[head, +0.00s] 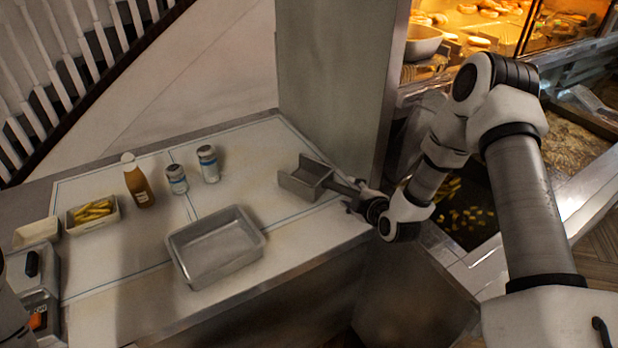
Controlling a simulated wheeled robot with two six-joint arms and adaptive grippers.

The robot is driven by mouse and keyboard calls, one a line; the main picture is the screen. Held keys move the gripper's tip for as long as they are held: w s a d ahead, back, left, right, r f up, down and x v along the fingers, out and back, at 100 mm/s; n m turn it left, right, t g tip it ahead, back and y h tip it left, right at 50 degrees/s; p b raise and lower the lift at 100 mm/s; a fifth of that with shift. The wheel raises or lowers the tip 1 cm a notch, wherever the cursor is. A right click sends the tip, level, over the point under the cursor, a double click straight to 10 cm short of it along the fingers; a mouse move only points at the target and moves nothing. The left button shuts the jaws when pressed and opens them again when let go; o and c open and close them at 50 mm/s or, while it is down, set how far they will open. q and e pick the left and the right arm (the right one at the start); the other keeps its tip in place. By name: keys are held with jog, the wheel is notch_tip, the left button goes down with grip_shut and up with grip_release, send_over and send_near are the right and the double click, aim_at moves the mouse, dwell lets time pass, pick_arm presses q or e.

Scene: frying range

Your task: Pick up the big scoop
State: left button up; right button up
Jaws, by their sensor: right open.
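The big scoop (304,179) is a grey metal scoop with a squarish open pan and a dark handle. It lies on the right part of the white counter, its handle pointing right toward my right gripper. My right gripper (357,197) is open at the handle's end, near the counter's right edge. The fingers overlap the handle in this view, and I cannot tell whether they touch it. My left gripper is not in view.
An empty metal tray (259,240) sits at the counter's front middle. Two small jars (208,164), a brown bottle (138,182) and a container of fries (71,226) stand behind and left. A metal pillar (340,70) rises behind the scoop. A dark basin with fries (462,212) lies right.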

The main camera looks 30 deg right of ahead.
aim_at(346, 192)
jog(key=p+x, duration=0.1)
jog(key=x, duration=0.3)
jog(key=shift+s, duration=0.1)
jog(key=shift+w+a+f, duration=0.15)
jog(key=shift+w+f, duration=0.1)
jog(key=shift+w, duration=0.05)
jog(key=shift+s+r, duration=0.15)
jog(key=shift+s, duration=0.2)
grip_shut()
jog(key=shift+w, duration=0.15)
